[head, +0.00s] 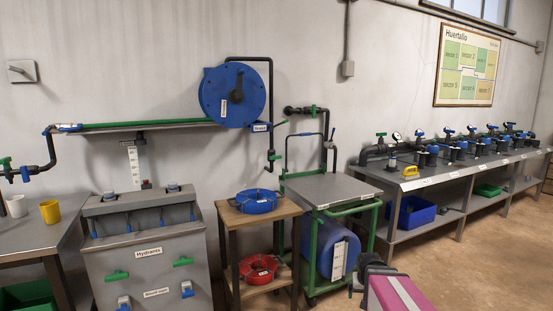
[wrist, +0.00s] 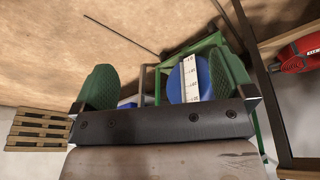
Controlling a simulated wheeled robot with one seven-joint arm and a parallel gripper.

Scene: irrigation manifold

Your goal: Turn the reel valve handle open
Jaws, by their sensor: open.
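The blue hose reel (head: 232,95) with a dark centre hub is mounted on the wall in the head view. A small label (head: 260,127), too small to read surely, sits at its lower right. In the head view my gripper (head: 372,270) is low at the front, well below and right of the reel, touching nothing that I can see.
A green-framed cart (head: 345,190) with a blue barrel (head: 335,245) stands near my gripper; the barrel also shows in the wrist view (wrist: 176,85). A wooden stand (head: 230,218) holds blue and red hose coils. A grey hydrants cabinet (head: 150,275) is left. Floor is clear at right.

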